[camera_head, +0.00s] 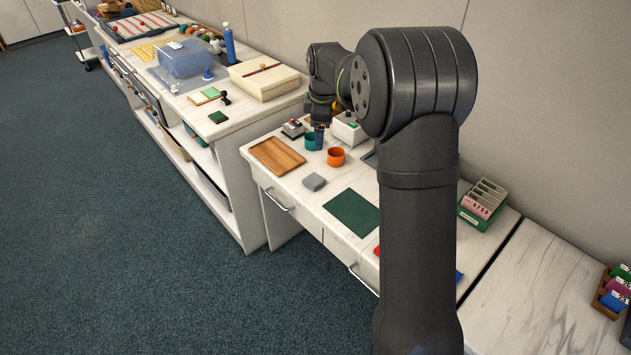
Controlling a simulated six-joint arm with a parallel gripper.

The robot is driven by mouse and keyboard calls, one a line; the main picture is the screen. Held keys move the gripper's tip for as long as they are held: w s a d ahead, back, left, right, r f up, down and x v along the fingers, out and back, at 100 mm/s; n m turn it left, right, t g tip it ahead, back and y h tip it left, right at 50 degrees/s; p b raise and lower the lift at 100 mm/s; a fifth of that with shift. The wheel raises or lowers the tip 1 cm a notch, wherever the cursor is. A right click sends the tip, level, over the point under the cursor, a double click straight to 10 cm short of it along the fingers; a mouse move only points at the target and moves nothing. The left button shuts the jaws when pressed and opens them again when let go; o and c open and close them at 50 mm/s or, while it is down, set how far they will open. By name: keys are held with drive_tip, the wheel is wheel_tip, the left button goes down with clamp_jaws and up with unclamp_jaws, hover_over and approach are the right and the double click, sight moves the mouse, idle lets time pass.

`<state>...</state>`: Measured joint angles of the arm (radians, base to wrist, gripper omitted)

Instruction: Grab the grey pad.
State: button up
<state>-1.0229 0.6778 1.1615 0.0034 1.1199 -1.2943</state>
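A small grey block-like pad (314,182) lies flat on the white marbled desk, in front of the cups and left of a dark green mat (352,212). Nothing touches it. My gripper (321,120) hangs behind it, above the back part of the desk near the cups, clear of the pad. The gripper is small and dark here, and its fingers cannot be made out well enough to tell whether they are open or shut.
A wooden tray (276,156) lies left of the pad. A teal cup (309,141), an orange cup (336,157) and a white box (349,130) stand behind it. A card rack (484,204) stands at right. My arm hides part of the desk.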

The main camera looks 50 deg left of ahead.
sight(319, 182)
drive_tip(key=w+a+f+m, duration=0.1)
drive_tip(key=f+m, duration=0.1)
drive_tip(key=f, duration=0.6)
drive_tip(key=a+f+m+h, duration=0.1)
drive_tip(key=f+m, duration=0.2)
drive_tip(key=f, duration=0.4)
drive_tip(key=w+a+f+m+g, duration=0.1)
drive_tip(key=f+m, duration=0.1)
drive_tip(key=f, duration=0.6)
drive_tip(key=shift+w+a+f+m+h, duration=0.25)
drive_tip(key=shift+w+f+m+h, duration=0.05)
drive_tip(key=shift+m+h, duration=0.1)
drive_tip(key=c, duration=1.1)
drive_tip(key=shift+o, duration=0.2)
drive_tip(key=shift+r, duration=0.15)
